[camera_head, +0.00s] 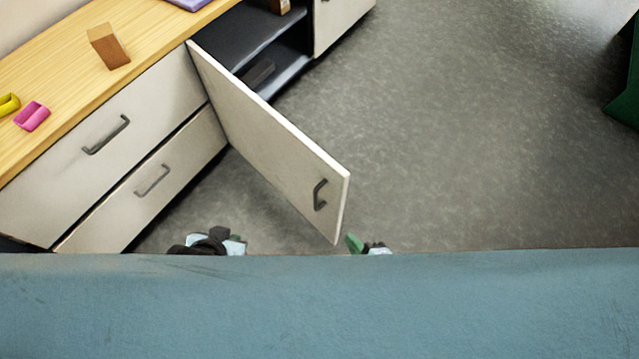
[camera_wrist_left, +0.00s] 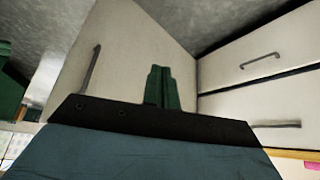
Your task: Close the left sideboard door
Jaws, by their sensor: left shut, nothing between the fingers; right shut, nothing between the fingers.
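The left sideboard door (camera_head: 265,130) stands wide open, swung out from its hinge beside the drawers. Its outer face and dark handle (camera_head: 320,195) face me. In the left wrist view the door (camera_wrist_left: 130,55) and handle (camera_wrist_left: 90,68) fill the left and middle. My left gripper (camera_head: 218,234) is low, on the outer-face side of the door, between it and the drawers. Its green fingers (camera_wrist_left: 160,88) are shut and empty, in front of the door. My right gripper (camera_head: 356,243) is just right of the door's free lower corner, mostly hidden by my blue body; contact cannot be told.
Drawers (camera_head: 115,140) lie left of the door. The open compartment (camera_head: 235,40) has dark shelves with a dark object. A wooden block (camera_head: 108,46) and a pink item (camera_head: 32,116) sit on the wooden top (camera_head: 60,95). The grey floor (camera_head: 460,130) right of the door is clear.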

